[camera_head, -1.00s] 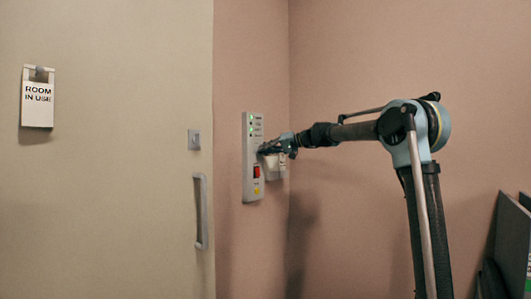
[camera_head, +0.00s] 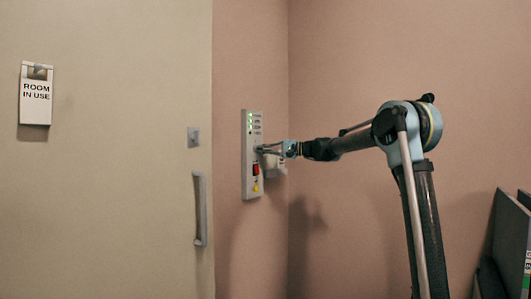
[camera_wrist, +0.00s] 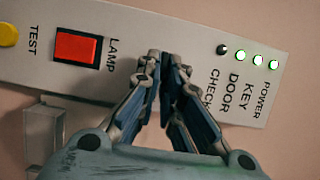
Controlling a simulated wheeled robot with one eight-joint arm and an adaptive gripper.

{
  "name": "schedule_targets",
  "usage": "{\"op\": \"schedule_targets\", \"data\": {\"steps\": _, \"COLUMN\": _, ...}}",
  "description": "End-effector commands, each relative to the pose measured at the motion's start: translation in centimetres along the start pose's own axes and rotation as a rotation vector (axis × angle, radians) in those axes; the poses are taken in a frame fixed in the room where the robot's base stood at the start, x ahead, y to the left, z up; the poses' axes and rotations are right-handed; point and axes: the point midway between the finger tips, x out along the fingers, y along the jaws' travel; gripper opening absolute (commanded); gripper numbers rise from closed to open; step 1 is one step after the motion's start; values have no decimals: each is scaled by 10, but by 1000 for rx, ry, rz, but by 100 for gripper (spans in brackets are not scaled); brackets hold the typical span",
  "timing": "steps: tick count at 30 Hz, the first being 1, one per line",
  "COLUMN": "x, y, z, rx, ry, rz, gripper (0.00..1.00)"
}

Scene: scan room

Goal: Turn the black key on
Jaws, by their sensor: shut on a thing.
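The grey wall panel (camera_head: 248,183) is upright beside the door. My gripper (camera_head: 262,149) reaches it from the right, at about mid-height. In the wrist view my gripper (camera_wrist: 166,60) has its fingertips close together at the panel face, between the red lamp switch (camera_wrist: 76,48) and the row of small lights (camera_wrist: 257,60). It is shut on the black key, which the fingers hide, so its angle cannot be read. The lights by POWER, KEY and DOOR are green; the one by CHECK is dark.
A yellow TEST button (camera_wrist: 8,35) is at the panel's end. A pale box (camera_head: 275,166) is on the wall just behind my gripper. The door, with a handle (camera_head: 200,208) and a "ROOM IN USE" sign (camera_head: 35,95), is left. Dark boards (camera_head: 510,245) stand lower right.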

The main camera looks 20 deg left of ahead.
Motion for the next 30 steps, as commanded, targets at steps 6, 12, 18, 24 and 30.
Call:
{"op": "schedule_targets", "data": {"steps": 6, "x": -2, "y": 2, "z": -2, "rx": 14, "ry": 5, "rz": -3, "gripper": 0}}
{"op": "schedule_targets", "data": {"steps": 12, "x": -2, "y": 3, "z": -2, "rx": 13, "ry": 5, "rz": -2, "gripper": 0}}
{"op": "schedule_targets", "data": {"steps": 18, "x": -2, "y": 2, "z": -2, "rx": 13, "ry": 5, "rz": -2, "gripper": 27}}
{"op": "schedule_targets", "data": {"steps": 24, "x": -1, "y": 1, "z": -1, "rx": 13, "ry": 3, "rz": -4, "gripper": 27}}
{"op": "schedule_targets", "data": {"steps": 30, "x": -5, "y": 1, "z": -1, "rx": 13, "ry": 3, "rz": -5, "gripper": 27}}
